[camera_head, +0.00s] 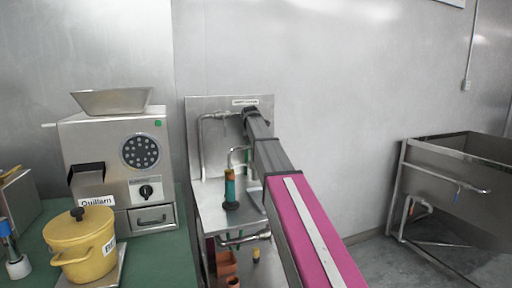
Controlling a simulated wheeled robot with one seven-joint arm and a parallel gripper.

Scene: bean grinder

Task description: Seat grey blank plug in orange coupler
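My arm reaches from the bottom of the picture toward a metal back panel (229,103). Its far end, where my gripper (249,113) is, is small and dark near the top of that panel. I cannot make out the fingers or whether they hold anything. No grey blank plug can be told apart. An orange-brown box-like piece (226,263) and a smaller orange round piece (233,282) show low on the metal stand. I cannot tell whether either is the orange coupler. My arm hides part of the stand's right side.
A teal and orange cylinder on a black base (230,190) stands on the metal shelf. Bent metal pipes surround it. At left, a grinder (118,160) and yellow pot (80,248) occupy a green counter (152,262). A metal sink (455,185) stands at right.

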